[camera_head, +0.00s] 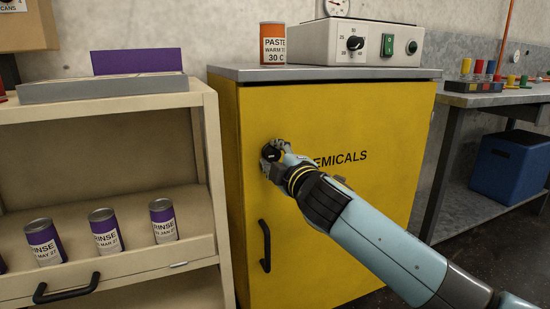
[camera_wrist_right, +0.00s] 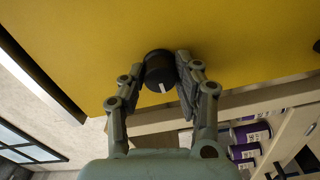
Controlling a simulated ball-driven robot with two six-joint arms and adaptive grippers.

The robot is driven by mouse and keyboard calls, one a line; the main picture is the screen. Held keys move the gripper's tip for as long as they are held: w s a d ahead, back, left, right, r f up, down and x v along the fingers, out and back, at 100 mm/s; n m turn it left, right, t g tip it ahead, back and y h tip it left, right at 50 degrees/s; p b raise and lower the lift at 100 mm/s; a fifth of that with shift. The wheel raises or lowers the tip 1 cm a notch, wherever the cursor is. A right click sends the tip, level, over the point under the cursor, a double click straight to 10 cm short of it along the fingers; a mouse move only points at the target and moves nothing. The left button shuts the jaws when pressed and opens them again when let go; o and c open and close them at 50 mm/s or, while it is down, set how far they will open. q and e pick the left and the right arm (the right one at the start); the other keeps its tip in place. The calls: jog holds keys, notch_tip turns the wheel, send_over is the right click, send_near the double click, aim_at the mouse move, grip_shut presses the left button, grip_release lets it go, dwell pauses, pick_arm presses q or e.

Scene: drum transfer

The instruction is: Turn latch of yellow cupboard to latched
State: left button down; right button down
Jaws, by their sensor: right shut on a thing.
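The yellow cupboard (camera_head: 330,230) stands in the middle of the head view, its door closed against the frame, with "CHEMICALS" partly covered by my arm. Its latch is a round black knob (camera_wrist_right: 159,70) with a white mark, seen between the fingers in the right wrist view. My right gripper (camera_head: 270,153) is at the upper left of the door, shut on the latch knob; it also shows in the right wrist view (camera_wrist_right: 160,80). The black door handle (camera_head: 265,246) is below the gripper. My left gripper is not in view.
A beige shelf unit (camera_head: 100,113) with several purple rinse cans (camera_head: 104,231) stands close at the left. An orange paste can (camera_head: 273,44) and a control box (camera_head: 345,42) sit on the cupboard top. A workbench (camera_head: 500,98) is at the right.

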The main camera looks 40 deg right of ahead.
dwell(0.4)
jog(key=c, duration=0.9)
grip_release()
jog(key=shift+c, duration=0.2)
jog(key=shift+s, duration=0.15)
jog(key=v, duration=1.1)
jog(key=shift+s, duration=0.3)
jog(key=shift+a, duration=0.15)
